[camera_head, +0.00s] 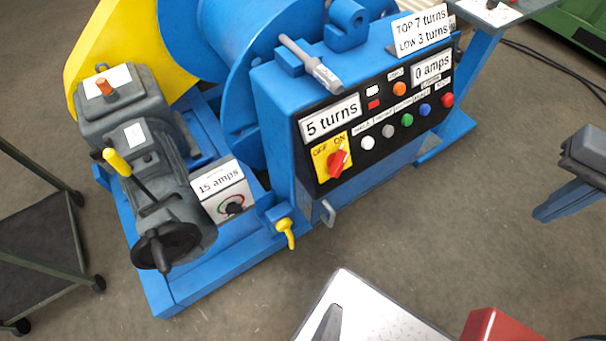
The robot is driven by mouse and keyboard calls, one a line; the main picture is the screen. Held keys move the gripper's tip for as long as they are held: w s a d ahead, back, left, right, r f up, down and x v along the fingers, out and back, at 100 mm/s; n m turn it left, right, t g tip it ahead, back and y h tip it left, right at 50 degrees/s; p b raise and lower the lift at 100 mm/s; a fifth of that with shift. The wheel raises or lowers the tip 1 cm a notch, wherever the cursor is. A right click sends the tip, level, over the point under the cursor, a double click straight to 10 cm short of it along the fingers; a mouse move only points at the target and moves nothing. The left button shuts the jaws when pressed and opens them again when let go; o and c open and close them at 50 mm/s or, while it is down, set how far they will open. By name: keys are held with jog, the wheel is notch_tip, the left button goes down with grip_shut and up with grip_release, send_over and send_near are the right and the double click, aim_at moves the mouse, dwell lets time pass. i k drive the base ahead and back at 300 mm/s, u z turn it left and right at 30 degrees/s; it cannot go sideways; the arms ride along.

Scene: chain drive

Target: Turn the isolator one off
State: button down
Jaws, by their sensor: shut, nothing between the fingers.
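The only isolator-like switch in view is a red rotary knob (337,164) on a yellow plate (321,170) marked OFF and ON. It sits at the lower left of the black control panel (376,104) on the blue machine. The knob's pointer seems to lean up and right, toward ON, but it is small. I cannot read a label that names it isolator one. My gripper is not clearly in view, and nothing is seen touching the knob.
Coloured buttons (407,120) and reading labels fill the panel. A grey pen-like tool (312,64) lies on top of the blue housing. A motor (146,140) with a handwheel stands left. A pale metal plate (375,312) and red block (490,325) are at the bottom.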

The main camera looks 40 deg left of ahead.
aim_at(336, 162)
jog(key=u, duration=0.25)
jog(key=k, duration=0.9)
jog(key=u, duration=0.85)
